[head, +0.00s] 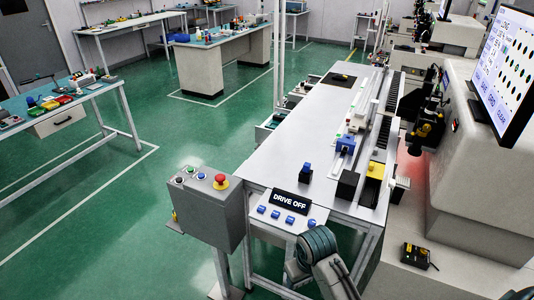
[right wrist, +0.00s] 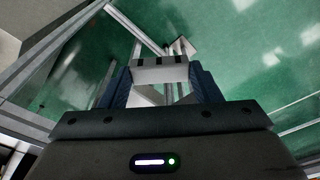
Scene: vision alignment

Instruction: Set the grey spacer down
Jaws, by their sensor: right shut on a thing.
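In the right wrist view, a pale grey block with dark notches along its top, the grey spacer (right wrist: 160,72), sits between the blue-sided fingers of my right gripper (right wrist: 162,80). The gripper is shut on it. Green floor and pale metal frame bars show beyond it, and no surface touches the spacer there. In the head view, part of my arm comes up from the bottom edge, but its gripper and the spacer cannot be made out. My left gripper is in neither view.
A long grey bench (head: 285,150) holds a black block with a blue knob (head: 306,172), a black cube (head: 347,185), a yellow block (head: 375,170) and a dark mat (head: 339,79). A control box (head: 208,215) and a DRIVE OFF sign (head: 291,201) stand at its near end. The bench's left middle is clear.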

